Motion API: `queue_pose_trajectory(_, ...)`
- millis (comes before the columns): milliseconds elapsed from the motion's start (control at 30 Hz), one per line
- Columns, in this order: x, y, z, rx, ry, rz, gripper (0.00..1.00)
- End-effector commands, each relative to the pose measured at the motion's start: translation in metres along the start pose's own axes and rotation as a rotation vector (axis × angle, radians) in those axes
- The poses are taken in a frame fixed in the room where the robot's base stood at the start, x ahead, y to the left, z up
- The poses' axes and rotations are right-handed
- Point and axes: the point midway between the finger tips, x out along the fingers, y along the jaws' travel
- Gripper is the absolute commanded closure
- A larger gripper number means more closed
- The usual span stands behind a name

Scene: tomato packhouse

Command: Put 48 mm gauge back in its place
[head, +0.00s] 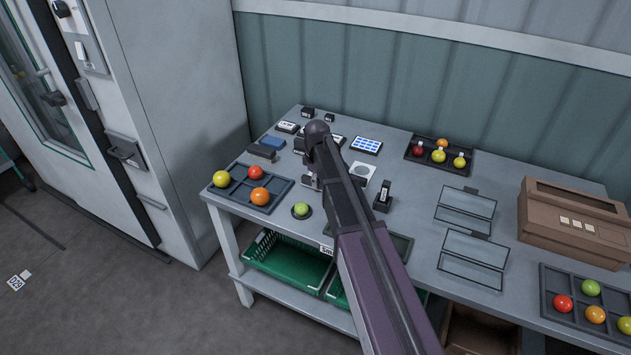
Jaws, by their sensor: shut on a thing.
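My gripper (311,182) is low over the left part of the grey table (415,262), mostly hidden behind my own arm. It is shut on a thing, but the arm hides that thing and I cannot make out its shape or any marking. No gauge can be told by a 48 mm label in this view. A green tomato (301,208) sits in a small dark round holder just in front of the gripper. A small dark upright stand (383,197) with a white label is to the right of the arm.
Tomato trays stand at the left (280,195), back (468,164) and right (547,305). A brown box (572,222) and two clear-framed panels (465,208) occupy the right side. Small dark blocks and a blue-celled panel (366,145) are behind. Green crates (288,262) are on the lower shelf.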

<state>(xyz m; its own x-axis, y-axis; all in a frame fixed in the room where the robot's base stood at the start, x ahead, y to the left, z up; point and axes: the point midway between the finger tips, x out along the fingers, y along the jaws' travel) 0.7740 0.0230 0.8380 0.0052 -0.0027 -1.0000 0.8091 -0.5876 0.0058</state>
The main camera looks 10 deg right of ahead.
Motion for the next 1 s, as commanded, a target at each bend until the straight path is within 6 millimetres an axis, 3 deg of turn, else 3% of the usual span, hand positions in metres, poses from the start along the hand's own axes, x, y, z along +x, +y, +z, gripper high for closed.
queue_pose_trajectory(867, 0.0087, -0.0005, -0.0006, -0.001, 0.000, 0.000, 1.00)
queue_pose_trajectory(900, 0.0078, -0.0005, -0.0006, -0.001, 0.000, 0.000, 0.61)
queue_pose_trajectory(1000, 0.0077, -0.0005, -0.0006, -0.001, 0.000, 0.000, 0.33)
